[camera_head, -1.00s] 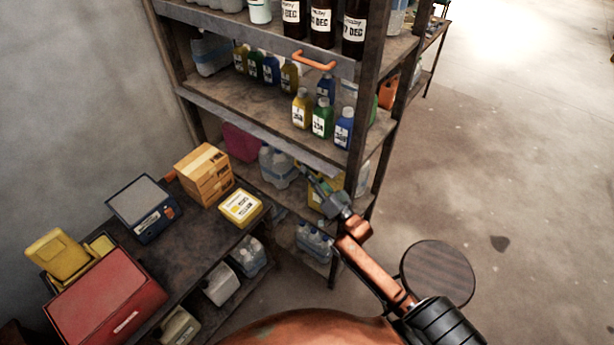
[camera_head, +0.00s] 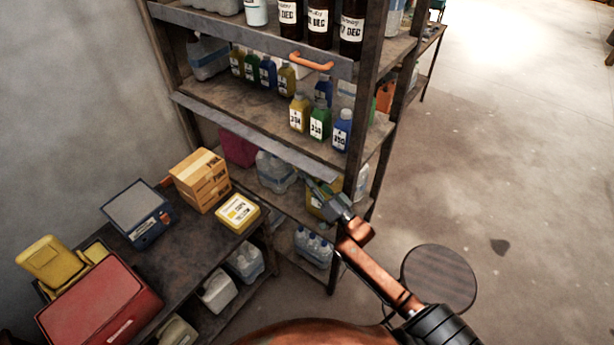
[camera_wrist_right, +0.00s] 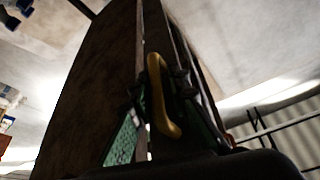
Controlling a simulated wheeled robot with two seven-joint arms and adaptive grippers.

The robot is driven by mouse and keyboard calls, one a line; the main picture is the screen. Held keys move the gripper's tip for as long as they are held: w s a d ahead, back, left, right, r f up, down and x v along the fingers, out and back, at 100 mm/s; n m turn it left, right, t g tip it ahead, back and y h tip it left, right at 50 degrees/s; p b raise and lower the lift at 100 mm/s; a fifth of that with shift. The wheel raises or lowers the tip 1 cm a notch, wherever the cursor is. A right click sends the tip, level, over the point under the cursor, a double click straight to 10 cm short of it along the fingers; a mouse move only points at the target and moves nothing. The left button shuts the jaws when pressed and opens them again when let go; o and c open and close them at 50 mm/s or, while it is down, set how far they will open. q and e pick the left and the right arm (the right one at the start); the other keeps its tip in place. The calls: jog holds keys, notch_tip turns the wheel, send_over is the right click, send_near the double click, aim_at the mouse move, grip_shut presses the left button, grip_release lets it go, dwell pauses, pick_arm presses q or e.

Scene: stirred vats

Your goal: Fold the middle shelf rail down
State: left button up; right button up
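The shelf rack's middle rail (camera_head: 250,135) is a grey strip along the front of the middle shelf, slanting down to the right in the head view. My right gripper (camera_head: 317,188) is just below the right part of this rail, its arm reaching up from the lower right. In the right wrist view a yellow-orange handle (camera_wrist_right: 160,95) lies between the two greenish fingers of my right gripper (camera_wrist_right: 158,120). The fingers look apart, with a gap beside the handle; I cannot tell whether either touches it. In the head view this handle is hidden. My left gripper is not in view.
The upper rail (camera_head: 240,38) has an orange handle (camera_head: 311,61). Several bottles stand on the middle shelf (camera_head: 245,103) behind the middle rail. A low table (camera_head: 178,248) with a cardboard box (camera_head: 200,180) and a red case (camera_head: 98,308) stands left.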

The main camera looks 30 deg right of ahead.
jog(key=shift+o, duration=1.1)
jog(key=shift+s+f, duration=0.15)
jog(key=shift+s, duration=0.05)
jog(key=v, duration=1.1)
jog(key=shift+s, duration=0.35)
jog(key=shift+c, duration=0.4)
